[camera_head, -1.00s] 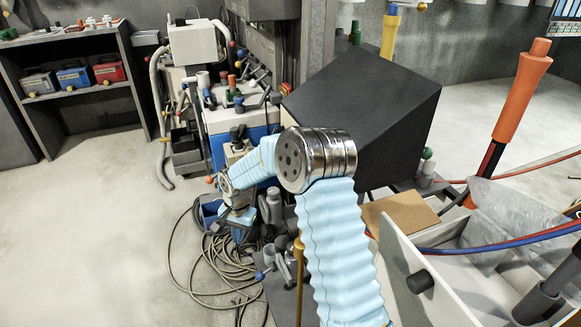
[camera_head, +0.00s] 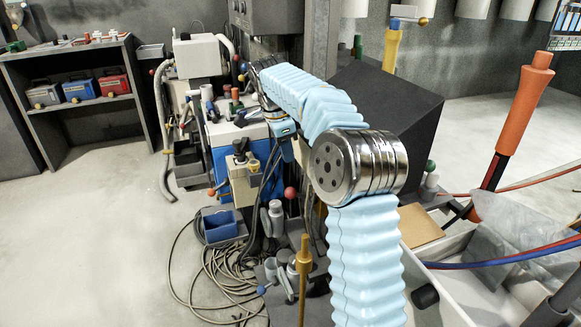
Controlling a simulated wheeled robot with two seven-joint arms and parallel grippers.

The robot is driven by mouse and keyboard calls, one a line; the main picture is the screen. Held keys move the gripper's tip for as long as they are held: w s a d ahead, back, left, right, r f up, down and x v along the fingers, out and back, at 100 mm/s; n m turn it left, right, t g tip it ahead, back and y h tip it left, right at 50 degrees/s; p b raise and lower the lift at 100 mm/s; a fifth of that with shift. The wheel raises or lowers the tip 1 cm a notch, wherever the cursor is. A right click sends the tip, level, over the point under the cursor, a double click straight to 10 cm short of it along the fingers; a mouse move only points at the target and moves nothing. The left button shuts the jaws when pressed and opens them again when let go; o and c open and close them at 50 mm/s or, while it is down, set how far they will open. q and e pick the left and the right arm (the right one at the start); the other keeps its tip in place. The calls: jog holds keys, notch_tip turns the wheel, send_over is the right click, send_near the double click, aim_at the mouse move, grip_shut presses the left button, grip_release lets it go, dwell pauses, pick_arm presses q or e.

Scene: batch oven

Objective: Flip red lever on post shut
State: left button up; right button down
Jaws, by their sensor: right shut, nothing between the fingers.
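My right arm reaches in from the lower right, bends at a shiny metal joint and runs to the back left. Its right gripper (camera_head: 287,152) points down beside the white and blue machine, shut and empty. A small red ball knob (camera_head: 290,192) shows just below the gripper, with a visible gap between them. It may be the end of the red lever; its post is hard to make out. A smaller orange-red knob (camera_head: 211,192) is further left, at the machine's side. My left gripper is not in view.
A blue bin (camera_head: 220,226) and coiled hoses (camera_head: 225,275) lie below the machine. A yellow rod (camera_head: 303,265) stands in front. A black sloped box (camera_head: 420,110) is behind my arm. A large orange handle (camera_head: 525,100) leans at the right. Floor at left is clear.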

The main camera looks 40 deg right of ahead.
aim_at(292, 188)
jog(key=x, duration=0.9)
jog(key=shift+f+b, duration=0.15)
jog(key=shift+b, duration=0.25)
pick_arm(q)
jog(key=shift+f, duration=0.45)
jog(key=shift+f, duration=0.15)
pick_arm(e)
jog(key=shift+w+a, duration=0.1)
